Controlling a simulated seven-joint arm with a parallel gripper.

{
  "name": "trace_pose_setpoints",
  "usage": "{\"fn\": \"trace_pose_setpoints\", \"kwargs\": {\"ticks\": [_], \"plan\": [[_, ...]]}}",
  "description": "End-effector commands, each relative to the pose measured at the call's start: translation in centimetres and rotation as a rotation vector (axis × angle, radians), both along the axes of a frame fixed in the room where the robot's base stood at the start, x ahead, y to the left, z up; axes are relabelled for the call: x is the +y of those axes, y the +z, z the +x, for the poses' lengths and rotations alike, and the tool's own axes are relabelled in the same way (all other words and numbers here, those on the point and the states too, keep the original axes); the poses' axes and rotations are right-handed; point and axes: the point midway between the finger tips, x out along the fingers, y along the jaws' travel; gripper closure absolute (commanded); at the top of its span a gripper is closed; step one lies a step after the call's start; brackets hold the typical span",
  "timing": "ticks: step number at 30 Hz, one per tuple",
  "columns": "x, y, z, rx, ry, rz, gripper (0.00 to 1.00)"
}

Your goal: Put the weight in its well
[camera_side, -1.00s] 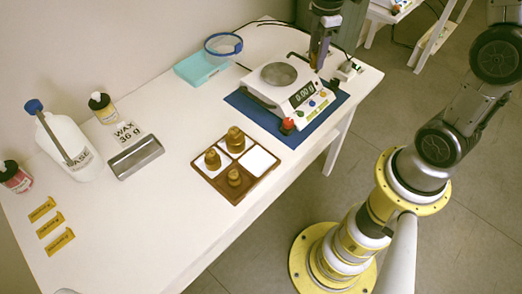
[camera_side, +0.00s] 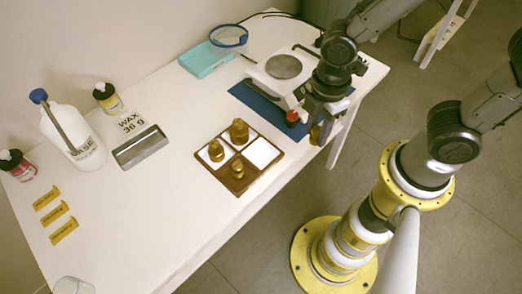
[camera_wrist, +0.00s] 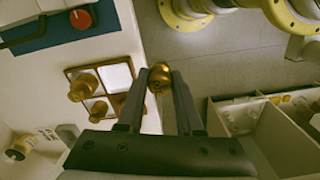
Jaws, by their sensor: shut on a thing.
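My gripper (camera_wrist: 158,88) is shut on a small brass weight (camera_wrist: 160,76), held at its fingertips. In the side view my gripper (camera_side: 322,132) is right of the wooden tray, by the table's front edge, with the weight partly hidden. Brass weights stand in the back well (camera_side: 239,132), the left well (camera_side: 216,151) and the front well (camera_side: 237,169). The right well (camera_side: 262,152) is empty; it also shows in the wrist view (camera_wrist: 116,77), left of the held weight.
A scale (camera_side: 268,82) on a blue mat (camera_side: 252,101) stands behind the tray, partly covered by my arm. A red knob (camera_side: 292,116) is near the mat's front.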

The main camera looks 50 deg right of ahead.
Motion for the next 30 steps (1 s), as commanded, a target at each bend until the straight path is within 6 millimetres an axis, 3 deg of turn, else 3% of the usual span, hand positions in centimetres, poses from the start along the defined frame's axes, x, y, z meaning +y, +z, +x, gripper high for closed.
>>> {"fn": "trace_pose_setpoints", "kwargs": {"ticks": [11, 16, 22, 30], "plan": [[3.3, -3.6, 7.1, 0.004, -0.001, -0.002, 1.00], [4.4, -6.5, 9.4, 0.005, -0.001, -0.002, 1.00], [5.2, -8.6, 11.0, 0.001, -0.001, 0.000, 1.00], [5.5, -10.3, 11.7, 0.005, -0.001, -0.002, 1.00]]}}
